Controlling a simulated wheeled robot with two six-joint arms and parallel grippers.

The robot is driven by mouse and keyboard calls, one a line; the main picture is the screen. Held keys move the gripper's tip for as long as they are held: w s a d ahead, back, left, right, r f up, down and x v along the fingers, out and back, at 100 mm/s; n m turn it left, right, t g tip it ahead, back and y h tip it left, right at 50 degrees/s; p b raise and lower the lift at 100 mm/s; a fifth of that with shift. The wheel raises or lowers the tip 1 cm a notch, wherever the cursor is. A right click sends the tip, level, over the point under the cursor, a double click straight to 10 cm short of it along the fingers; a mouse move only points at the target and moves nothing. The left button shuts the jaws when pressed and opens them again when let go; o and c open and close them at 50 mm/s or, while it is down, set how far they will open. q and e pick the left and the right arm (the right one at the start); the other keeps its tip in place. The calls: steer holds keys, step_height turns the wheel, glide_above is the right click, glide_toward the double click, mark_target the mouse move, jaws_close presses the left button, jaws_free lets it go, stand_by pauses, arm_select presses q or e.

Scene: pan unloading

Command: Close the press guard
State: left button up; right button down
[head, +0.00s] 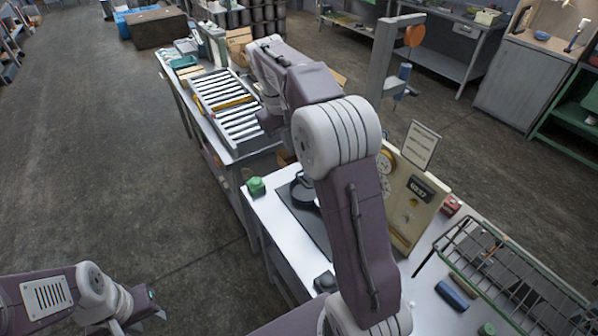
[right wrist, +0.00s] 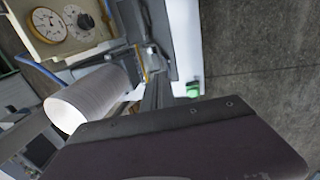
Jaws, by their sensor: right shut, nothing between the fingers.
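A beige panel (head: 410,205) with dials and a display stands on the right-hand bench; its dials also show in the right wrist view (right wrist: 65,22). I cannot make out a press guard for certain; my right arm covers much of that area. A grey post (head: 385,60) with an orange disc rises behind the arm. My right gripper (head: 270,118) is small and dark beyond the raised arm, above the roller rack's right edge, shut and empty. My left gripper (head: 148,303) is low at the left, over the floor, away from the benches; its jaws are unclear.
A roller rack (head: 225,105) lies on the far bench. A black pan (head: 302,190) and a green block (head: 256,186) are on the near bench. A wire rack (head: 500,265) stands at the right. A pale cylinder (right wrist: 85,100) is close in the wrist view. The left floor is clear.

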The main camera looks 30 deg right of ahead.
glide_toward(301, 180)
steer(key=f, duration=0.3)
steer(key=d+f+p, duration=0.1)
steer(key=f, duration=0.1)
steer(key=shift+f, duration=0.35)
steer(key=shift+w+d+f, duration=0.1)
steer(key=shift+f, duration=0.5)
arm_select(q)
steer(key=shift+w+r, duration=0.15)
steer(key=shift+r, duration=0.25)
arm_select(e)
steer(key=shift+r, duration=0.1)
